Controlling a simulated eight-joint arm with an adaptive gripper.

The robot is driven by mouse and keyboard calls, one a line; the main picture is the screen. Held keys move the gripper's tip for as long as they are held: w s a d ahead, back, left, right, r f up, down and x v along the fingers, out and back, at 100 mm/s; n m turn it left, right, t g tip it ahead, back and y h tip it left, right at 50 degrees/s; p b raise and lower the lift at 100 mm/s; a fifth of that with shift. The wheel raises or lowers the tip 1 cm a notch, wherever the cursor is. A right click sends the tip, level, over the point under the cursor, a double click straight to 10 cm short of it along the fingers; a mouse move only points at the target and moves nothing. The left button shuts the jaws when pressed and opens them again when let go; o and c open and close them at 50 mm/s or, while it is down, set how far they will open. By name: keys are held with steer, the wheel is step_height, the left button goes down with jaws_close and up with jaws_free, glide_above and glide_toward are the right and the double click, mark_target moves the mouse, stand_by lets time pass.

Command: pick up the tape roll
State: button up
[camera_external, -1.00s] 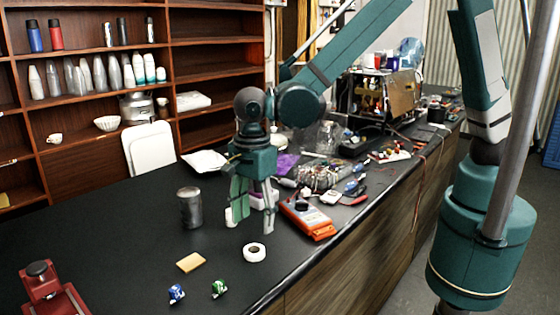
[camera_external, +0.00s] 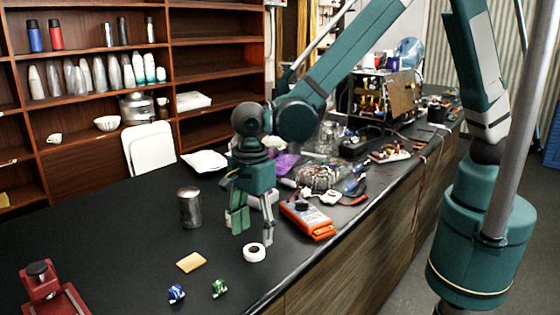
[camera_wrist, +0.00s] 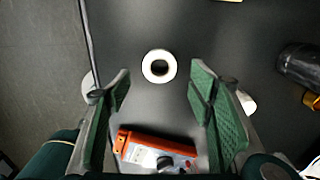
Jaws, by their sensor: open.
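The white tape roll (camera_external: 254,252) lies flat on the black countertop near its front edge. In the wrist view the tape roll (camera_wrist: 159,66) is ahead of the fingertips, roughly midway between them sideways, with its dark hole facing up. My gripper (camera_external: 252,238) hangs above the counter, fingers pointing down, just behind the roll in the external view. In the wrist view my gripper (camera_wrist: 158,82) has its two green fingers wide apart with nothing held between them. The roll is fully visible.
An orange multimeter (camera_external: 308,220) lies right of my gripper, and shows below the roll in the wrist view (camera_wrist: 155,148). A dark metal canister (camera_external: 189,208) stands to the left. A yellow sponge (camera_external: 191,262), a blue item (camera_external: 176,293) and a green item (camera_external: 219,288) lie nearby. The counter around the roll is clear.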

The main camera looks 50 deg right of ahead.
mark_target(255, 249)
stand_by(0.3)
steer(key=shift+d+f, duration=0.15)
steer(key=shift+f, duration=2.45)
steer(key=c, duration=1)
